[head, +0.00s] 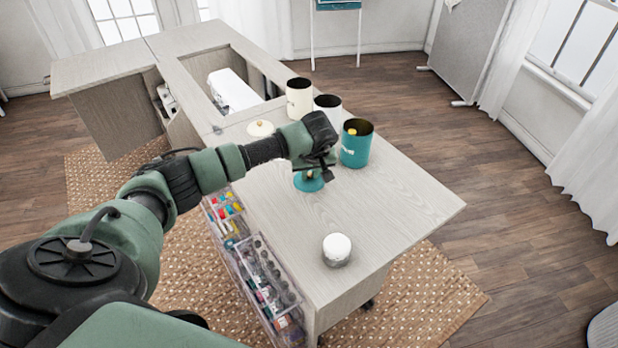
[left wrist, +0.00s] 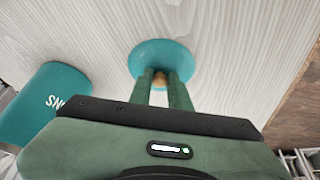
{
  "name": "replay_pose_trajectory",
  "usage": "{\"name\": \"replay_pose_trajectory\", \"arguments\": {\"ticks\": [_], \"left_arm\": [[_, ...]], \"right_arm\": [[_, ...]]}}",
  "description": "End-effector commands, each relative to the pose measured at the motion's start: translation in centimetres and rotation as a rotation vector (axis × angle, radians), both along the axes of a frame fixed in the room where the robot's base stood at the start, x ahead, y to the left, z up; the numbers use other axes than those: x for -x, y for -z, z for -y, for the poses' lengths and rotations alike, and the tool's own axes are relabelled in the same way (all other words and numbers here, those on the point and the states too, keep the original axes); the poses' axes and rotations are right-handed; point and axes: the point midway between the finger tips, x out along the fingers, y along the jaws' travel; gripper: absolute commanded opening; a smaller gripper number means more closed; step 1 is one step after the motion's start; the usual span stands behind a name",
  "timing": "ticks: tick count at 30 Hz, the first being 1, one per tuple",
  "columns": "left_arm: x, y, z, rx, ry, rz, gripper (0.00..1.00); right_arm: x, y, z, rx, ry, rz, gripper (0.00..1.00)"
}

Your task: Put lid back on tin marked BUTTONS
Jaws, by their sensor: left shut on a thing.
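A teal lid (head: 309,181) with a small knob is under my left gripper (head: 312,170), low over the worktop; I cannot tell whether it touches. In the left wrist view, the fingers (left wrist: 160,76) are shut on the knob of the round lid (left wrist: 165,55). An open teal tin (head: 356,148) stands upright to the right of the gripper, with something yellow at its mouth. In the left wrist view, the teal tin (left wrist: 42,108) shows part of its white lettering, upside down; the full word is not readable. My right gripper is not in view.
A white-topped round container (head: 337,248) stands near the front. Clear organisers (head: 266,285) line the cabinet's left side. The worktop's right side (head: 410,200) is free.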

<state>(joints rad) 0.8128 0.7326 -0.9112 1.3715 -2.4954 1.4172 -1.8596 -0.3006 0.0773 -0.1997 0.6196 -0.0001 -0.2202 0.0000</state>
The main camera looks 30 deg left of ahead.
Motion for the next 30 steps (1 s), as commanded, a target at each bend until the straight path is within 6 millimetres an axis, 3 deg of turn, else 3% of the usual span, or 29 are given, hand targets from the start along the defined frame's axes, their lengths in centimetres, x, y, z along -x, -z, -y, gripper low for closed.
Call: {"name": "replay_pose_trajectory", "arguments": {"ticks": [1,4,11,24,30], "left_arm": [[0.9,1.3,0.1,0.001,0.000,-0.030,0.00],[0.9,1.1,0.1,0.000,0.000,-0.031,0.00],[0.8,-1.4,0.0,-0.003,0.000,-0.025,0.00],[0.4,-13.8,0.1,-0.002,0.001,-0.009,0.00],[0.5,-17.6,0.1,-0.001,0.000,-0.013,0.00]], "right_arm": [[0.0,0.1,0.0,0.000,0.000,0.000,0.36],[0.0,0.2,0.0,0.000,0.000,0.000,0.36],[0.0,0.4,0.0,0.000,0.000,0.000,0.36],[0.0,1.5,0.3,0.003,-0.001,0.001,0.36],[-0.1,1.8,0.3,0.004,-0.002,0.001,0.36]]}}
